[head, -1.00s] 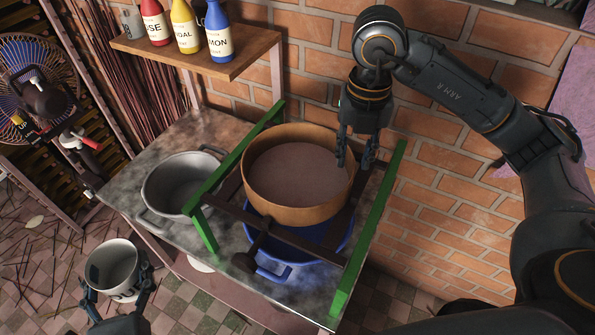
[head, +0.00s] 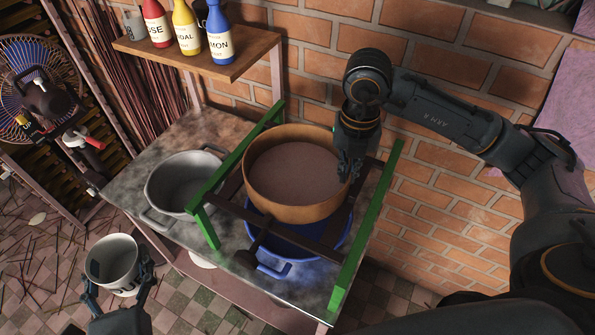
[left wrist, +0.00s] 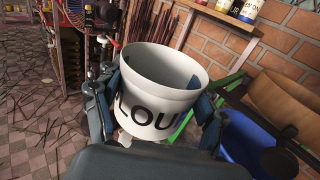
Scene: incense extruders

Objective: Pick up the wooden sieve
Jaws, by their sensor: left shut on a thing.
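The wooden sieve (head: 285,211) is a round tan hoop with a greyish mesh. It rests on a green-and-dark wooden frame (head: 362,245) above a blue basin (head: 330,247). My right gripper (head: 350,172) points down at the sieve's right rim, with its fingers close together there. I cannot tell whether they are shut on the rim. My left gripper (head: 117,292) is shut on a white bucket (head: 122,278), held off the table at the lower left. In the left wrist view the bucket (left wrist: 160,85) stands between the fingers, shows the letters "LOU" and looks empty inside.
A grey metal pot (head: 178,205) stands left of the frame on the metal table (head: 225,262). A wooden shelf (head: 190,62) with several bottles hangs above it. A brick wall (head: 440,190) is behind. A fan (head: 40,85) stands at the far left.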

